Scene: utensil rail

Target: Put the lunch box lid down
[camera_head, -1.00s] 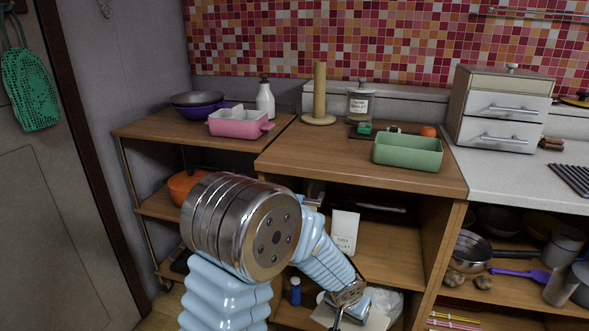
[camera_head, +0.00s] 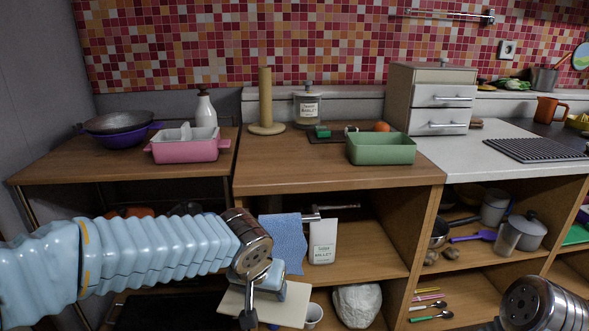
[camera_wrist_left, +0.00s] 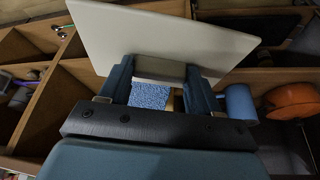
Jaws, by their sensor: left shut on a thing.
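The lunch box lid is a flat, cream-coloured rectangular plate (camera_head: 290,308). It is at the bottom centre of the head view, in front of the lower shelves. My left gripper (camera_head: 268,284) is shut on the lid. In the left wrist view the two blue fingers (camera_wrist_left: 158,72) meet the near edge of the lid (camera_wrist_left: 165,35), which stretches out beyond them. An open green box (camera_head: 381,150) stands on the wooden counter, well above and right of the lid. My right wrist shows at the lower right, but its gripper is out of view.
The wooden counter (camera_head: 300,178) has bare room in front of the paper-towel stand (camera_head: 265,100). A pink dish (camera_head: 187,150) stands on the left cart and a drawer unit (camera_head: 430,98) on the right.

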